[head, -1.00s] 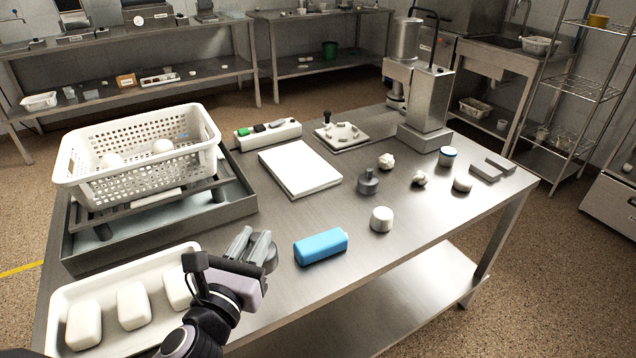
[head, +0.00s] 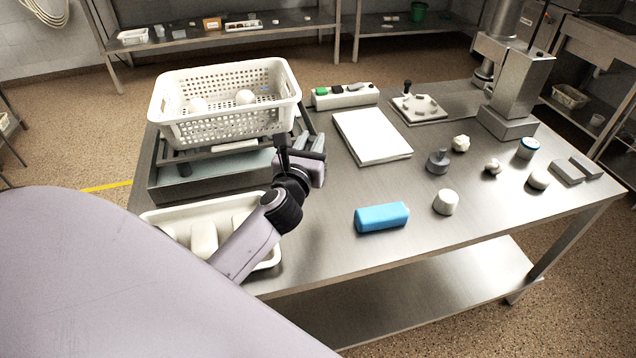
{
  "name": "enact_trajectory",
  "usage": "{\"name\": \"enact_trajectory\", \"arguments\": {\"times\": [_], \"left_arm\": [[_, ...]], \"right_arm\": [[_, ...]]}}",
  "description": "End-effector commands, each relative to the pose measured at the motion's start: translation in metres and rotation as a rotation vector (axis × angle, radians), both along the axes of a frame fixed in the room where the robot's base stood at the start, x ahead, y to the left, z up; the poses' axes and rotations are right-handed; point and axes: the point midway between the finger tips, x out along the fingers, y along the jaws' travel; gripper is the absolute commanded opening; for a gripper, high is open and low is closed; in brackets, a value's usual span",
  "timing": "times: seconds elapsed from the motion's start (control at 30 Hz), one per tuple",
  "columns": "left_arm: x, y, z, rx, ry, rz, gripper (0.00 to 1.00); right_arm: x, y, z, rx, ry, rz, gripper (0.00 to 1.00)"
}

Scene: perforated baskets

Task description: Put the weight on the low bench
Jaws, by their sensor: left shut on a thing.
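My left gripper (head: 306,148) is shut over the table beside the basket, near the right end of the grey tray. It holds a dark grey thing, apparently a weight, almost wholly hidden by the fingers in the head view. Another grey knobbed weight (head: 437,164) stands upright on the table, apart from the gripper. A low grey bench-like platform (head: 180,158) stands in the large grey tray (head: 170,190), under the white basket. My right gripper is not in view.
The white perforated basket (head: 188,130) holds round white items. A white tray (head: 268,262) of pale blocks lies in front, partly behind my arm. A blue block (head: 382,217), a white cylinder (head: 446,202) and a white board (head: 372,137) lie to the right, with bare table between.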

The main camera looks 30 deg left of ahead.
Motion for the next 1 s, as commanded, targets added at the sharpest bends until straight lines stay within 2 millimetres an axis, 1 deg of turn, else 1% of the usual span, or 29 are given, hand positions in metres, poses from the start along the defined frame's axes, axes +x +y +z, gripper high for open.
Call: {"name": "enact_trajectory", "arguments": {"times": [0.07, 0.13, 0.2, 0.27, 0.3, 0.4, 0.5, 0.73, 0.9, 1.0], "left_arm": [[0.001, 0.0, -0.007, 0.0, -0.009, 0.001, 0.0], [0.001, -0.001, -0.018, 0.001, -0.006, -0.004, 0.0], [0.001, 0.0, -0.04, 0.002, -0.008, -0.002, 0.0], [0.001, -0.001, -0.054, 0.001, -0.006, -0.003, 0.0], [0.001, -0.001, -0.061, 0.002, -0.009, -0.003, 0.0], [0.001, -0.001, -0.074, 0.004, -0.01, -0.004, 0.0], [0.001, 0.0, -0.083, 0.004, -0.01, -0.004, 0.0], [0.001, 0.0, -0.092, 0.004, -0.011, -0.003, 0.0], [0.001, 0.0, -0.114, 0.004, -0.009, -0.003, 0.0], [0.001, 0.0, -0.124, 0.005, -0.01, -0.003, 0.0]], "right_arm": [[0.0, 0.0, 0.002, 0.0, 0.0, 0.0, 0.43], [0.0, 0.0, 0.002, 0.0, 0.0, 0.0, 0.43], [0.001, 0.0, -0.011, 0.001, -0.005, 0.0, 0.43], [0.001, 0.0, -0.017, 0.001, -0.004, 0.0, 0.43], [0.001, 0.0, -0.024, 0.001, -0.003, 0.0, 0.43], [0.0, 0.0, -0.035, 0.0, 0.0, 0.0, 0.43], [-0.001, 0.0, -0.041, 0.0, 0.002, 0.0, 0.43], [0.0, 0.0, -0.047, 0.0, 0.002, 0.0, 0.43], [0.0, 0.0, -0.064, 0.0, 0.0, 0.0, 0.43], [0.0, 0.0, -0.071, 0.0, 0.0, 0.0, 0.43]]}}
